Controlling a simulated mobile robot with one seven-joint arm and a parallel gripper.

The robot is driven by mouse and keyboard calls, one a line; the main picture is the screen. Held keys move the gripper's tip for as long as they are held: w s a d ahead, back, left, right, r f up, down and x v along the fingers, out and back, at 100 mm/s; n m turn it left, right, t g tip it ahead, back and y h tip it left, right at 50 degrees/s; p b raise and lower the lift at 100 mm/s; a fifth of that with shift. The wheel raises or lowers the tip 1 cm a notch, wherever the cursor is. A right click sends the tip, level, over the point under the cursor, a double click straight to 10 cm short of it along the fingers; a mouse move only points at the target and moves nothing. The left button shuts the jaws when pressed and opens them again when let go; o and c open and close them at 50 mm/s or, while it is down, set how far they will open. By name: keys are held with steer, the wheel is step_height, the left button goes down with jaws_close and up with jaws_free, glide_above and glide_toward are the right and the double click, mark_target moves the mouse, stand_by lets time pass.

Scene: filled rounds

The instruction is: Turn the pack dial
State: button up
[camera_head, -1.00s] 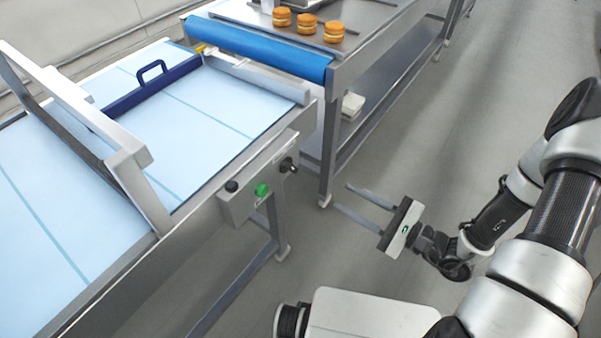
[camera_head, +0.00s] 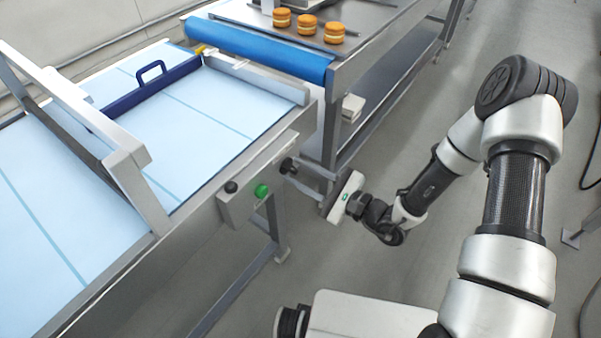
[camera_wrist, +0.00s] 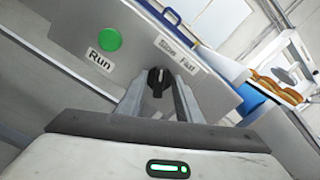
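A black dial (camera_head: 288,166) sits at the right end of the grey control box (camera_head: 238,208) on the conveyor's side. In the wrist view the dial (camera_wrist: 156,80) stands beside a label reading "Slow Fast". My gripper (camera_head: 297,172) points at the dial from the right, its two fingers apart. In the wrist view the fingers of my gripper (camera_wrist: 160,90) lie on either side of the dial, with gaps showing. I cannot tell how deep the dial sits between the tips. Nothing is held.
A green button (camera_head: 262,191) labelled "Run" and a black button (camera_head: 231,187) sit left of the dial. The pale blue conveyor belt (camera_head: 205,122) lies behind the box. A steel table (camera_head: 375,28) with several filled rounds stands beyond. Floor at right is open.

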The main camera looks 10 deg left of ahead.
jaws_close()
steer(key=m+p, duration=0.1)
steer(key=m, duration=0.1)
steer(key=m+p, duration=0.2)
steer(key=m, duration=0.1)
steer(key=shift+w+d+r+m, duration=0.1)
steer(key=shift+w+r+m, duration=0.05)
steer(key=shift+m, duration=0.15)
steer(key=m+p, duration=0.1)
steer(key=m, duration=0.3)
steer(key=shift+w+p, duration=0.15)
steer(key=shift+p, duration=0.15)
steer(key=shift+m+p, duration=0.4)
steer(key=shift+m, duration=0.8)
steer(key=shift+f, duration=0.2)
